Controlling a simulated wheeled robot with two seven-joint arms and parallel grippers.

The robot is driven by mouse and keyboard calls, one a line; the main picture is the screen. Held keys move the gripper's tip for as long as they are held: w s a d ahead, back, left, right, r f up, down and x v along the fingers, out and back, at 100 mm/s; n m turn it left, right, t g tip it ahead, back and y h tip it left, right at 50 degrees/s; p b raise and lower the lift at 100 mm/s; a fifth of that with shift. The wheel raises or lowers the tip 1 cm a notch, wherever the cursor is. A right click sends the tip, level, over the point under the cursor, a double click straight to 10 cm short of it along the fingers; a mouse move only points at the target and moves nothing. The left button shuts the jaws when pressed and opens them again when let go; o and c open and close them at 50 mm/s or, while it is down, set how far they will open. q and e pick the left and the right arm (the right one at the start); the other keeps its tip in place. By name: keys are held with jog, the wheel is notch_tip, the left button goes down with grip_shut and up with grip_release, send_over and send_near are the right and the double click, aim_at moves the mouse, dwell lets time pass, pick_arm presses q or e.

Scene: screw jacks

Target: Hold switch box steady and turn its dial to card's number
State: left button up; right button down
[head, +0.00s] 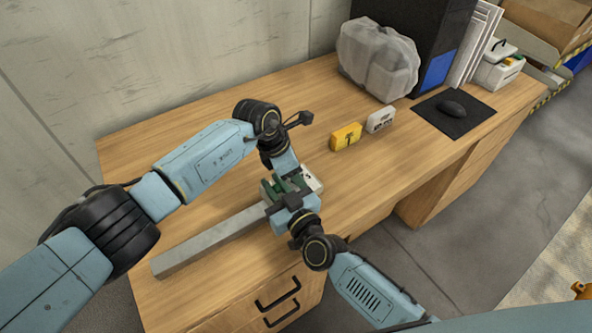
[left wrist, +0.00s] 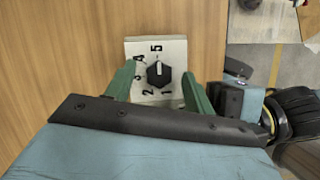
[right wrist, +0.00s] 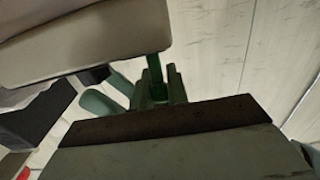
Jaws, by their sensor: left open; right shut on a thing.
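The switch box (head: 313,181) is a small pale box on the desk, mostly hidden by my grippers in the head view. In the left wrist view its face (left wrist: 138,48) shows the numbers 1 to 5 around a black dial (left wrist: 158,75). The dial's white mark points up, towards the 5. My left gripper (left wrist: 156,88) is open, with one green finger on each side of the dial. My right gripper (head: 286,196) is shut on the box's edge; its fingers (right wrist: 158,84) show against the pale box (right wrist: 90,40) in the right wrist view. I cannot make out a card's number.
A yellow block (head: 345,136) with a dark mark and a small pale device (head: 381,120) stand behind the box. A long grey bar (head: 210,240) lies at the front left. A bagged object (head: 378,60) and a mouse (head: 452,107) on a mat are farther back.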

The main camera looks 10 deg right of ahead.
pick_arm(q)
jog(key=shift+d+f, duration=0.15)
jog(key=shift+f, duration=0.25)
jog(key=c, duration=1)
jog(key=shift+o, duration=0.2)
